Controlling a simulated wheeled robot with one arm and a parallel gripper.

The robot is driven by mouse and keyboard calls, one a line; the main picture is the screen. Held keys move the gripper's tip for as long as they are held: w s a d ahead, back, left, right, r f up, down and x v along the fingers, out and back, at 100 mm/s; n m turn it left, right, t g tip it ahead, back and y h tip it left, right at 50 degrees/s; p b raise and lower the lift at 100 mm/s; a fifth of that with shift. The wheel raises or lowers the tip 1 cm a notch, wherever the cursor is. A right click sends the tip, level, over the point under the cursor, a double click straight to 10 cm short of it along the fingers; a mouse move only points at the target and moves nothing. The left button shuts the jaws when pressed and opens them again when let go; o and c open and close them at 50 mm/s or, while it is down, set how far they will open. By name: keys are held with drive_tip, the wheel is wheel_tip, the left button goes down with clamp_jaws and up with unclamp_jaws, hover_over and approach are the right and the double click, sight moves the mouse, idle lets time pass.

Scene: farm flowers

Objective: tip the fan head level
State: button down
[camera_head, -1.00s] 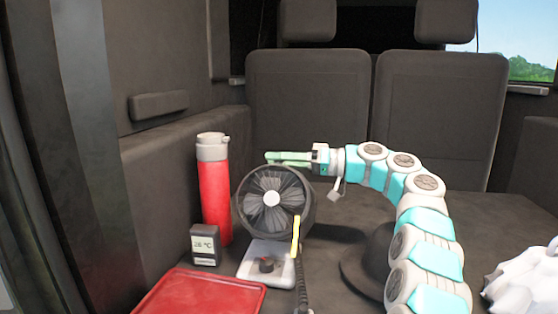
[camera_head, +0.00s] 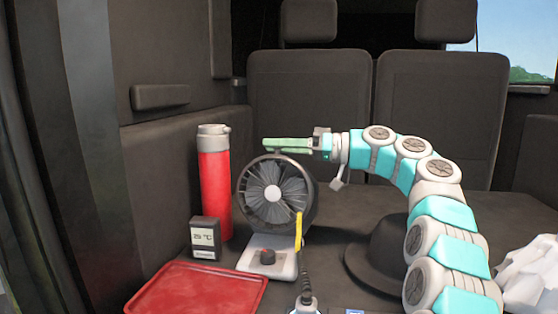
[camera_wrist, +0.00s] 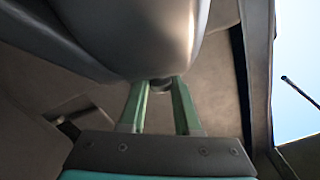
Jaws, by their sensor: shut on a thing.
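The grey fan head (camera_head: 273,193) faces the viewer above its pale base (camera_head: 262,262), which has a dark knob. It looks close to upright. My gripper (camera_head: 268,145) comes in from the right, with its green fingers lying across the top of the fan head. In the wrist view my gripper (camera_wrist: 161,84) has its two fingers closed on a small dark piece, apparently part of the fan head. The large grey rounded shape filling the top of that view looks like the fan housing (camera_wrist: 130,35). The exact contact is hidden in the head view.
A red bottle (camera_head: 215,185) stands left of the fan, with a small temperature display (camera_head: 205,238) before it. A red tray (camera_head: 195,291) lies in front. A dark hat (camera_head: 380,255) sits under my arm, and a white crumpled thing (camera_head: 530,275) lies at right.

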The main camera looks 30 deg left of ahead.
drive_tip(key=shift+s+d+f+n+b, duration=0.1)
drive_tip(key=shift+s+n+b, duration=0.3)
drive_tip(key=shift+n, duration=0.1)
drive_tip(key=shift+s+d+r+b, duration=0.1)
drive_tip(key=shift+s+d+b, duration=0.1)
drive_tip(key=shift+s+b, duration=0.4)
drive_tip(key=shift+s+d+r+b, duration=0.1)
drive_tip(key=shift+s+d+b, duration=0.05)
drive_tip(key=shift+s+b, duration=0.4)
drive_tip(key=c, duration=0.6)
unclamp_jaws()
drive_tip(key=shift+c, duration=0.2)
drive_tip(key=shift+w+d+f, duration=0.1)
drive_tip(key=shift+v, duration=1)
drive_tip(key=v, duration=0.6)
drive_tip(key=shift+d, duration=0.1)
